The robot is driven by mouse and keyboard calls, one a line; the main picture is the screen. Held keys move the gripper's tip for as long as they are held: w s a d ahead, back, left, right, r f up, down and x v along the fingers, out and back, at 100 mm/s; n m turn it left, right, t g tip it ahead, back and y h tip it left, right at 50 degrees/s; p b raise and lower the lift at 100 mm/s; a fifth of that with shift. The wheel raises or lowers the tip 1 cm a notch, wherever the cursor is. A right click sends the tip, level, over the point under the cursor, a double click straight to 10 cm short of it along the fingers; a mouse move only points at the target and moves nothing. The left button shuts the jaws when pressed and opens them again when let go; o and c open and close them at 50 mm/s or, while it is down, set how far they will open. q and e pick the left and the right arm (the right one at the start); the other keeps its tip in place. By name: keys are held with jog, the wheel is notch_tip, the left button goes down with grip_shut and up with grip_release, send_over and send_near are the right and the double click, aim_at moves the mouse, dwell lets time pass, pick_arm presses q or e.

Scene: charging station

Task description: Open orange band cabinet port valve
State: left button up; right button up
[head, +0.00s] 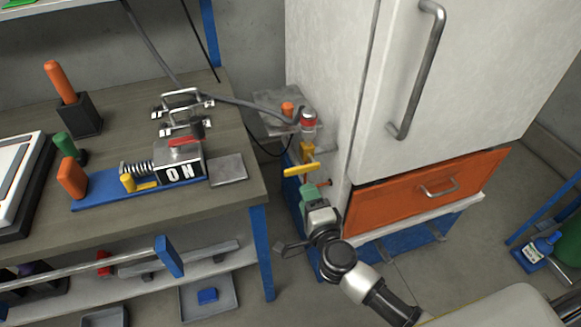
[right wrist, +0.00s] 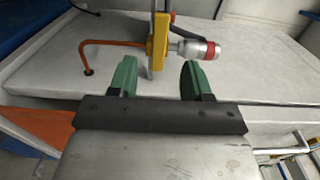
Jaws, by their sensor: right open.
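The white cabinet (head: 330,60) has an orange band (head: 430,185) across its lower front. On its left side is the port valve with a yellow handle (head: 300,170), below a red-and-silver hose fitting (head: 309,121). My right gripper (head: 309,187) is just below the yellow handle, near the cabinet side. In the right wrist view my right gripper (right wrist: 157,72) has its green fingers apart. The yellow handle (right wrist: 157,40) is beyond and between the fingertips; I cannot tell whether they touch it. My left gripper is not in view.
A workbench (head: 225,125) stands left of the cabinet, with an ON switch box (head: 180,165) on a blue base. A grey hose (head: 250,103) runs from the bench to the fitting. An orange pipe (right wrist: 110,42) lies beside the valve. Bare floor (head: 410,265) shows in front.

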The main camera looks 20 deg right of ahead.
aim_at(296, 173)
jog(key=w, duration=0.4)
jog(key=w+b, duration=0.1)
jog(key=w, duration=0.4)
jog(key=shift+w+a, duration=0.2)
jog(key=shift+w, duration=0.1)
grip_shut()
